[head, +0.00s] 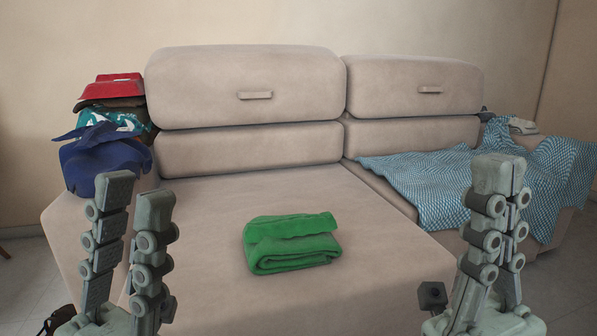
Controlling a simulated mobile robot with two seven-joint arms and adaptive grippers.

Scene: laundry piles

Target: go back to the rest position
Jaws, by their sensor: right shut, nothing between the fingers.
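My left gripper (138,192) stands upright at the lower left, in front of the sofa seat. Its two fingers are apart with nothing between them. My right gripper (503,172) stands upright at the lower right, in front of the blue patterned blanket (430,180). Its fingers are close together and hold nothing. A folded green cloth (292,243) lies on the sofa seat between my two grippers, apart from both.
The beige sofa (225,195) fills the middle. A pile of clothes lies on its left arm, with a red item (112,90) on top and a dark blue one (100,165) below. The blanket drapes over the right side. The seat around the green cloth is clear.

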